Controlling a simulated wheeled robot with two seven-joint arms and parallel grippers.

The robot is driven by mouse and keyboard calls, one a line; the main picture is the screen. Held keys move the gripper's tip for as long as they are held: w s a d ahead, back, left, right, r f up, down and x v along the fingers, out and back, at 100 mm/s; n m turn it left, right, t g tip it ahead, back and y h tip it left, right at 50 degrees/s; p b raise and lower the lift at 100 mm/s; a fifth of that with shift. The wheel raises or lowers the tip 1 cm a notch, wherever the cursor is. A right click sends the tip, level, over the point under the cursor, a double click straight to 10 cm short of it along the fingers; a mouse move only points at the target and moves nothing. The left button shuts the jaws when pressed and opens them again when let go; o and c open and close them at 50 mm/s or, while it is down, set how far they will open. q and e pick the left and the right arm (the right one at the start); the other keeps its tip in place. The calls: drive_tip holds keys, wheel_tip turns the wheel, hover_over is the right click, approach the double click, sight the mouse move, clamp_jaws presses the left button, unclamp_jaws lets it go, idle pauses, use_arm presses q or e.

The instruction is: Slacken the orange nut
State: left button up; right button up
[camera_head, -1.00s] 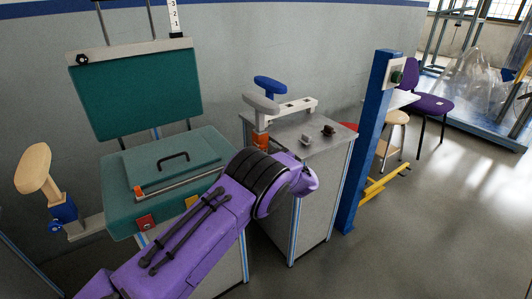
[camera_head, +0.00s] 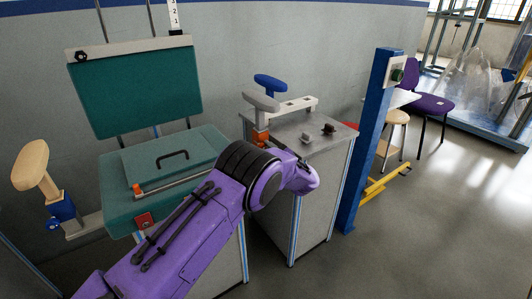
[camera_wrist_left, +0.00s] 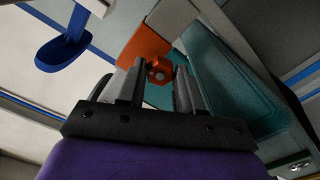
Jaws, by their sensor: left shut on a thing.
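The orange nut (camera_wrist_left: 159,71) sits between the two dark fingers of my left gripper (camera_wrist_left: 157,84) in the left wrist view, with a pale bolt end showing in its middle. The gripper is shut on it. An orange block (camera_wrist_left: 143,46) is right behind the nut. In the head view, an orange part (camera_head: 260,138) shows below the grey pad, just beyond my purple left arm. The arm hides the nut and most of the gripper there. My right gripper is not in view.
A grey pad (camera_head: 261,101) and a blue pad (camera_head: 270,83) stand above the metal cabinet (camera_head: 318,145), which has dark knobs on top. A teal seat and back (camera_head: 137,88) stand at left, near a beige pad (camera_head: 30,164). A blue post (camera_head: 365,150) rises at right.

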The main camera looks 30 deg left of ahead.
use_arm(q)
drive_tip(key=shift+f+n+b, duration=0.15)
drive_tip(key=shift+n+b, duration=5)
drive_tip(key=shift+n, duration=1.5)
drive_tip(key=shift+f+n+b, duration=0.1)
drive_tip(key=shift+n+b, duration=5)
drive_tip(key=shift+n, duration=1.55)
drive_tip(key=o, duration=1)
drive_tip(key=shift+r, duration=0.1)
drive_tip(key=shift+o, duration=0.2)
